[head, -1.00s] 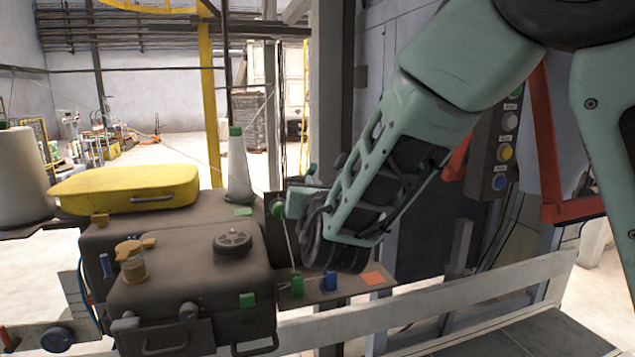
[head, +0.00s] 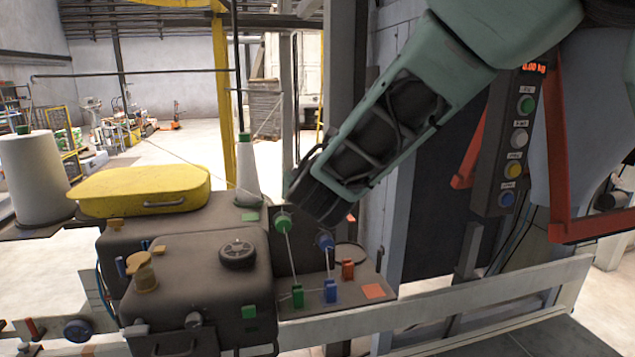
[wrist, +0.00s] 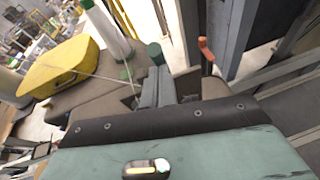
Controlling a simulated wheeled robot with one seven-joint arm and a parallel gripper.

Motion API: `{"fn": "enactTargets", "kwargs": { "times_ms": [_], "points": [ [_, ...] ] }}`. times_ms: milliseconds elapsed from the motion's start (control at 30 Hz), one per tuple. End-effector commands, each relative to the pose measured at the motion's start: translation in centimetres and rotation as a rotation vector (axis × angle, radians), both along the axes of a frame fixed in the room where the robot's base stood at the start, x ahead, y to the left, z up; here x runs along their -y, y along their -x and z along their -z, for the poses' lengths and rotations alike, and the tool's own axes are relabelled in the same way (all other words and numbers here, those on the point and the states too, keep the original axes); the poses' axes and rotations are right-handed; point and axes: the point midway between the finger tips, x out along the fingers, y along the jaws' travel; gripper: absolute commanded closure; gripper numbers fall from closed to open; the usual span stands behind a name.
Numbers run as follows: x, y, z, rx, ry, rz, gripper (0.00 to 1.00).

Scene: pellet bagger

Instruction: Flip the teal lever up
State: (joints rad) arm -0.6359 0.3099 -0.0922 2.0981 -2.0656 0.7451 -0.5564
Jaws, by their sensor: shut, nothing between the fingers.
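I cannot make out a clearly teal lever in either view; my arm hides part of the machine's upright panel. A green knob (head: 283,223) and a blue knob (head: 325,242) show on that panel just below the end of my arm. In the wrist view, my gripper's (wrist: 156,84) grey-teal fingers are shut together with nothing between them. A green round-topped part (wrist: 155,53) shows just beyond the fingertips, and an orange-red handle (wrist: 206,50) stands to their right. I cannot tell whether the fingers touch anything. In the head view the fingers are hidden by my wrist.
A low plate holds a green block (head: 297,296), a blue block (head: 331,291) and an orange block (head: 348,269). A yellow case (head: 140,190) and a white cone (head: 247,175) stand left. A button panel (head: 515,140) hangs right. A pale rail (head: 440,306) runs in front.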

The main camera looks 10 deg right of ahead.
Motion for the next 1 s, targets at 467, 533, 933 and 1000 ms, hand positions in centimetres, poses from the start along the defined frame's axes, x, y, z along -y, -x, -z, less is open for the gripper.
{"fn": "enactTargets", "kwargs": {
  "times_ms": [467, 533, 933, 1000],
  "points": [
    [0.0, -2.2, -2.4, -0.118, -0.003, 0.001, 1.00],
    [0.0, -2.4, -2.4, -0.151, -0.001, 0.001, 1.00],
    [0.1, -3.2, -2.7, -0.143, 0.002, 0.003, 1.00],
    [0.1, -3.2, -2.7, -0.142, 0.001, 0.004, 1.00]
  ]
}}
